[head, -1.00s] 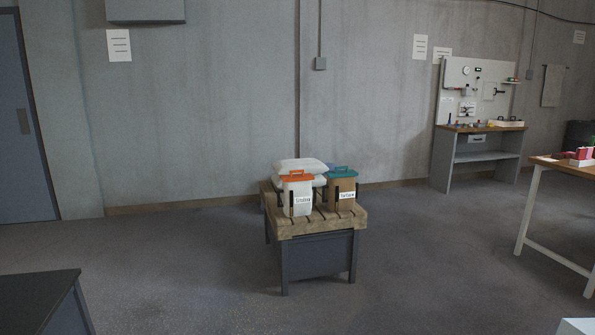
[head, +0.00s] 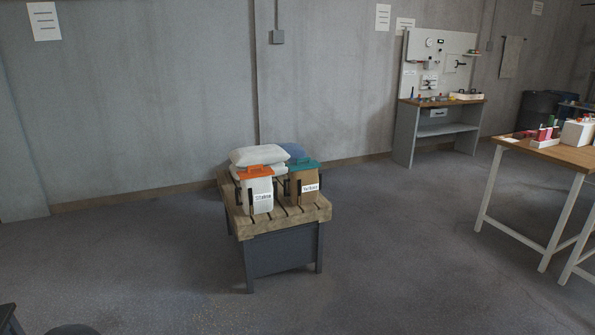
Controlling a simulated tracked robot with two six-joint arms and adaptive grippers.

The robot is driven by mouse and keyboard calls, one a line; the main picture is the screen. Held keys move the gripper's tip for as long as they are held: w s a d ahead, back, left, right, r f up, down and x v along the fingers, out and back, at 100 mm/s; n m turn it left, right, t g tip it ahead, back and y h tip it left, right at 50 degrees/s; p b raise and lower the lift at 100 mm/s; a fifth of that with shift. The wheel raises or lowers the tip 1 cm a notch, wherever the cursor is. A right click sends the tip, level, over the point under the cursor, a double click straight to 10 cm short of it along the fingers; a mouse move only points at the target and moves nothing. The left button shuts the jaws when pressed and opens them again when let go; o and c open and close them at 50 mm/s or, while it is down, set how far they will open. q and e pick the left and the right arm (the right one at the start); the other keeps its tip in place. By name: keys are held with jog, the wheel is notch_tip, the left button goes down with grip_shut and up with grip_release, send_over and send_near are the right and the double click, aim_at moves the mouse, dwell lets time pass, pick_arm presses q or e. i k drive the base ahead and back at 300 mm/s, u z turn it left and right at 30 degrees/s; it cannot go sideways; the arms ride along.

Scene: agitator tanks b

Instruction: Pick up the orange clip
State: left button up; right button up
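I cannot make out an orange clip. The clearest orange thing is the lid (head: 255,171) of a white labelled container (head: 259,197) on a low wooden-topped stand (head: 285,221) in the middle of the head view. The small items on the right table and on the far workbench are too small to tell apart. Neither of my grippers is in view.
A brown container (head: 304,186) with a green lid and pale sacks (head: 262,155) share the stand. A table (head: 568,155) with red and white items stands at the right. A workbench (head: 438,103) stands by the back wall. Open floor (head: 390,250) lies between.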

aim_at(250, 173)
jog(key=z, duration=0.2)
jog(key=i, duration=3.15)
jog(key=u, duration=0.35)
jog(key=i, duration=0.75)
jog(key=u, duration=0.1)
